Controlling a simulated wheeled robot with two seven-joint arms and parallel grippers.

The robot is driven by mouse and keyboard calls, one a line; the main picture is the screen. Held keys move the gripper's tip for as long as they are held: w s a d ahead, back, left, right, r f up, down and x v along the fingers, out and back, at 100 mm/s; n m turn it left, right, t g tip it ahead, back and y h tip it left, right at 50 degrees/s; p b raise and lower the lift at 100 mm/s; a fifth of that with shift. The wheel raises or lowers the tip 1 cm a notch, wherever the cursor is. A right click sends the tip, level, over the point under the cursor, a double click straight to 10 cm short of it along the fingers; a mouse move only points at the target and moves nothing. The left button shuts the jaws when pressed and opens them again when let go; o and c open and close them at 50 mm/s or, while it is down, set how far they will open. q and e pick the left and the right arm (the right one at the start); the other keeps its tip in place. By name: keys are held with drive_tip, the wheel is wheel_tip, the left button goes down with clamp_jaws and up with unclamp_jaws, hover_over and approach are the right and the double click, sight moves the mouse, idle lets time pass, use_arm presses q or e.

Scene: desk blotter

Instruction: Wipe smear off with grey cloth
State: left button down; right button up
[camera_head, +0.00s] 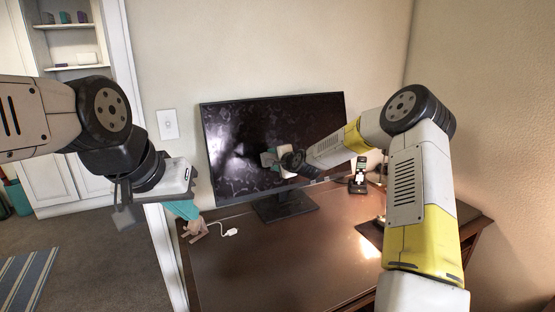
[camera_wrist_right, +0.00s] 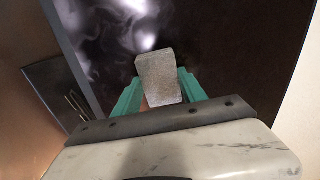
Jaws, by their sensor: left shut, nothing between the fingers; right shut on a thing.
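The dark monitor (camera_head: 310,120) stands on the desk. A pale, cloudy smear (camera_head: 222,135) covers much of the screen's left part; it also shows in the right wrist view (camera_wrist_right: 142,38). My right gripper (camera_head: 272,160) is in front of the middle of the screen, shut on the grey cloth (camera_wrist_right: 158,72). The cloth is a small block-like pad between the teal fingers, facing the screen at the smear's right side. I cannot tell whether it touches the glass. My left gripper (camera_head: 184,209) is shut and empty, pointing down near the desk's left edge.
The brown desk top (camera_head: 290,265) is mostly clear in front. A small pinkish-brown object (camera_head: 195,229) and a white cable plug (camera_head: 231,232) lie at its left edge. A cordless phone (camera_head: 359,178) stands right of the monitor. A wall lies close behind.

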drive_tip(key=shift+s+a, duration=0.3)
drive_tip(key=shift+a, duration=0.35)
drive_tip(key=shift+s+a, duration=0.3)
drive_tip(key=shift+a, duration=0.35)
drive_tip(key=shift+s+a, duration=0.3)
drive_tip(key=shift+a, duration=0.35)
drive_tip(key=shift+w+a+r, duration=0.1)
drive_tip(key=shift+w+r, duration=0.15)
drive_tip(key=shift+r, duration=0.4)
drive_tip(key=shift+w+a+r, duration=0.1)
drive_tip(key=shift+w+r, duration=0.15)
drive_tip(key=shift+r, duration=0.4)
drive_tip(key=shift+w+d, duration=0.5)
drive_tip(key=shift+d, duration=0.75)
drive_tip(key=shift+w+d, duration=0.5)
drive_tip(key=shift+d, duration=0.8)
drive_tip(key=shift+w+d, duration=0.5)
drive_tip(key=shift+d, duration=0.75)
drive_tip(key=shift+s+a, duration=0.5)
drive_tip(key=shift+a, duration=0.75)
drive_tip(key=shift+s+a, duration=0.55)
drive_tip(key=shift+a, duration=0.75)
drive_tip(key=shift+s+a, duration=0.5)
drive_tip(key=shift+a, duration=0.75)
drive_tip(key=shift+s, duration=0.1)
drive_tip(key=shift+v, duration=2.9)
